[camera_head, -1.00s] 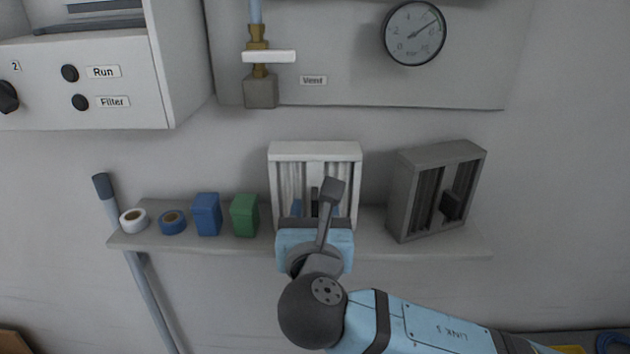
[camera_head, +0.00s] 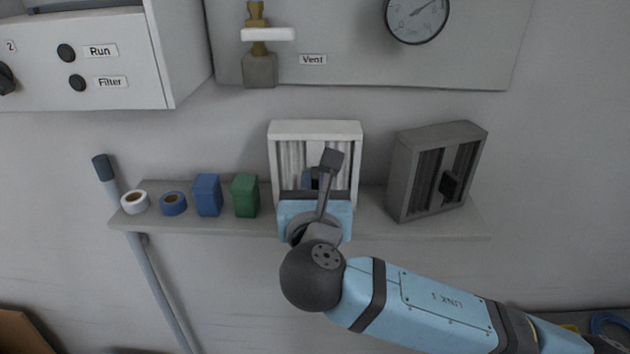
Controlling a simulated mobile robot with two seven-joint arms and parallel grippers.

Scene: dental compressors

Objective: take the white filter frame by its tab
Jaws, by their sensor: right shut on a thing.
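The white filter frame (camera_head: 315,131) stands upright on a grey wall shelf, with pale pleats showing inside it. My right gripper (camera_head: 314,180) is in front of its middle and is shut on the frame's tab. The tab and the fingertips are mostly hidden behind my wrist and a dark part of my arm. The lower part of the frame is also hidden by the gripper body. My left gripper is not in view.
A grey filter frame (camera_head: 403,181) with a dark tab stands right on the shelf (camera_head: 370,227). A green box (camera_head: 245,196), a blue box (camera_head: 207,196), a blue tape roll (camera_head: 173,204) and a white tape roll (camera_head: 135,202) stand left. A pole (camera_head: 155,285) leans at the shelf's left end.

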